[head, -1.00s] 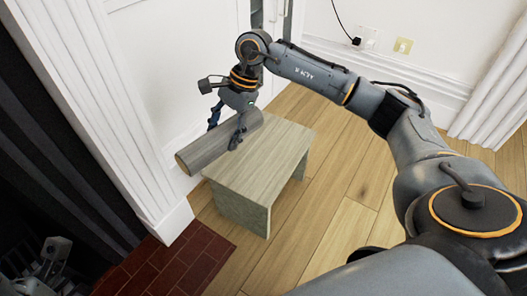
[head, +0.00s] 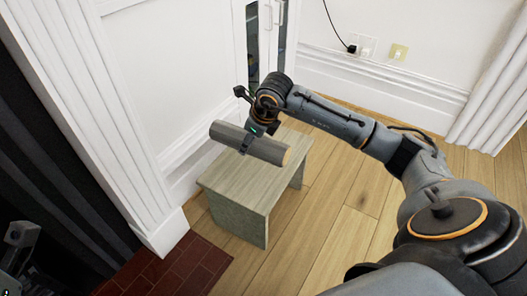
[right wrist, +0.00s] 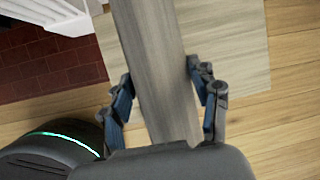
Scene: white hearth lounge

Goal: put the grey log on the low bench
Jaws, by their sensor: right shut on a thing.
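The grey log (head: 268,150) is a round wooden piece with a pale cut end facing right. My right gripper (head: 247,142) is shut on it near its middle. In the right wrist view the log (right wrist: 150,45) runs lengthwise between the two fingers of the right gripper (right wrist: 160,78). The low bench (head: 235,188), pale wood with a flat top, is below the log, and its top also shows in the right wrist view (right wrist: 232,62). I cannot tell whether log and bench touch. Part of my left gripper (head: 20,236) shows at the left edge; its fingers are unclear.
A white wall and pilaster (head: 120,140) stand behind and left of the bench. A glass-fronted cabinet (head: 262,45) is behind it. Dark red tiles (head: 180,265) lie at the front left. Wood floor (head: 335,190) is open to the right.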

